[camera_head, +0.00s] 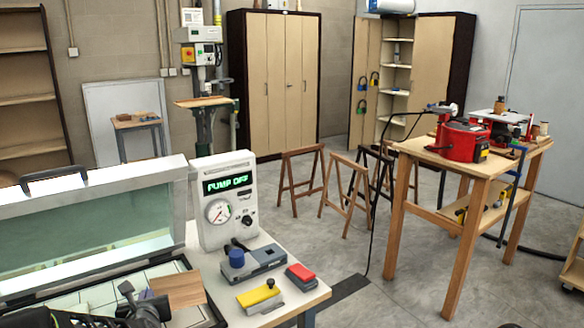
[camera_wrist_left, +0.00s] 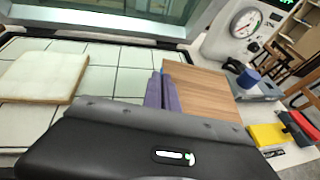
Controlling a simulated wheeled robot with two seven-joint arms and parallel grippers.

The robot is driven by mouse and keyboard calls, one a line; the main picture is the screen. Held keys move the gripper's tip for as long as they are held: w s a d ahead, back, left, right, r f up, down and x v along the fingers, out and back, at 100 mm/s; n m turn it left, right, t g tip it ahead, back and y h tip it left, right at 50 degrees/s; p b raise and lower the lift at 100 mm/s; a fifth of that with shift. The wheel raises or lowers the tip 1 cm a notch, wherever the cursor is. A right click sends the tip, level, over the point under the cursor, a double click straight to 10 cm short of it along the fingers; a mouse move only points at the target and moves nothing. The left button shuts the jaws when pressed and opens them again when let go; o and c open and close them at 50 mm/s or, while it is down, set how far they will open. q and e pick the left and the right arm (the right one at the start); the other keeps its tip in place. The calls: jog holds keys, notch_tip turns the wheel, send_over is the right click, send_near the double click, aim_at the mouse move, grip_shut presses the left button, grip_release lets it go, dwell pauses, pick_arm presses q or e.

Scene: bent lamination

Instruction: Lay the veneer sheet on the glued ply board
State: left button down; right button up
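The veneer sheet (camera_wrist_left: 205,92) is a thin brown wood-grained sheet. It also shows at the lower left of the head view (camera_head: 180,289). My left gripper (camera_wrist_left: 160,92) has its purple fingers close together at the sheet's left edge, and the sheet appears pinched between them, above the right side of the press bed. The gripper shows in the head view (camera_head: 143,300) at the bottom edge. The pale ply board (camera_wrist_left: 42,76) lies flat on the gridded bed, left of and apart from the veneer. My right gripper is in neither view.
The press bed (camera_wrist_left: 102,83) has a dark rim, with a raised glazed lid (camera_head: 85,235) behind. The control box (camera_head: 226,200) reads "PUMP OFF". A blue-knobbed grey device (camera_head: 262,263), a yellow block (camera_head: 258,296) and a red block (camera_head: 301,277) sit right of the bed.

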pick_arm(q)
jog(key=s+d+f+m+h, duration=0.1)
jog(key=d+m+h, duration=0.1)
jog(key=d, duration=0.7)
jog(key=s+d+f+m+t+h, duration=0.1)
jog(key=s+d+m+h, duration=0.1)
jog(key=d, duration=0.8)
jog(key=shift+d+f+m+h, duration=0.15)
jog(key=shift+f+m+h, duration=0.25)
jog(key=shift+h, duration=0.5)
jog(key=shift+r, duration=0.15)
jog(key=v, duration=0.4)
jog(key=shift+s+r, duration=0.1)
jog(key=shift+r, duration=0.1)
